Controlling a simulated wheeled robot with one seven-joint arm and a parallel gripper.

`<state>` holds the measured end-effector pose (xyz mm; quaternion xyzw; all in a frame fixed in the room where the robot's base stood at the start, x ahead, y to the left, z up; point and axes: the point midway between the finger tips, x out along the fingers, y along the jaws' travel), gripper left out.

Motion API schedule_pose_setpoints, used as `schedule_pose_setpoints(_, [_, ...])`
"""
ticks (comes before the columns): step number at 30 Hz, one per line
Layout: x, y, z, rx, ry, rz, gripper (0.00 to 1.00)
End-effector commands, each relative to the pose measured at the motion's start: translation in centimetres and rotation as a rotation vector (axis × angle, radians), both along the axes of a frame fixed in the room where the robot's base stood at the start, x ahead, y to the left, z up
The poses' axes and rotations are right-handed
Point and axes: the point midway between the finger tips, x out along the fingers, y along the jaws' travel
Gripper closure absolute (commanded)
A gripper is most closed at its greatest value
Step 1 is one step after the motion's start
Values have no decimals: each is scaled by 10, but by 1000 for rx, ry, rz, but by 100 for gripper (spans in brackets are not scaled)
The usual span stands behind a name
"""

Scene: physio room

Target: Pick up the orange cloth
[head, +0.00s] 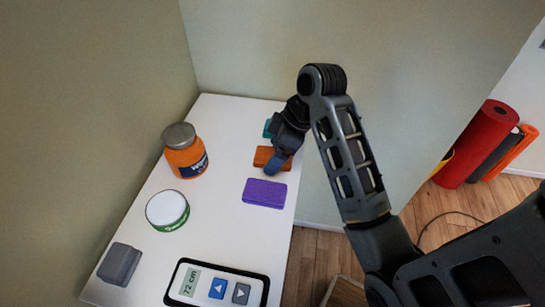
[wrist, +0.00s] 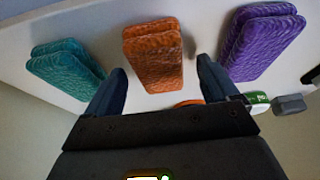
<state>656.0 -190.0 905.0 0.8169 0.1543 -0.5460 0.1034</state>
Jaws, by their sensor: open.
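The orange cloth (head: 263,156) is a folded pad on the white table, partly hidden by my gripper in the head view. In the wrist view the orange cloth (wrist: 153,54) lies beyond the fingertips, roughly centred between them. My gripper (head: 277,166) is above the cloth's right part in the head view. In the wrist view my gripper (wrist: 161,66) has its fingers spread apart with nothing between them. I cannot tell the exact height above the cloth.
A purple cloth (head: 264,193) lies nearer, and a teal cloth (head: 267,129) farther back. An orange jar (head: 187,160), a white-lidded tub (head: 167,208), a grey block (head: 119,264) and a height control panel (head: 217,286) are on the white table (head: 218,225). Walls stand behind and left.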

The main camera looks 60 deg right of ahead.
Motion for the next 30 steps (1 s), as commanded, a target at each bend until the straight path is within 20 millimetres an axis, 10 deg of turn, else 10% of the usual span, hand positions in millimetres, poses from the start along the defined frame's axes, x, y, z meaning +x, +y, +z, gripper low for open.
schedule_pose_setpoints(19, [0, 0, -5, 0, 0, 0, 13])
schedule_pose_setpoints(30, [0, 0, -5, 0, 0, 0, 48])
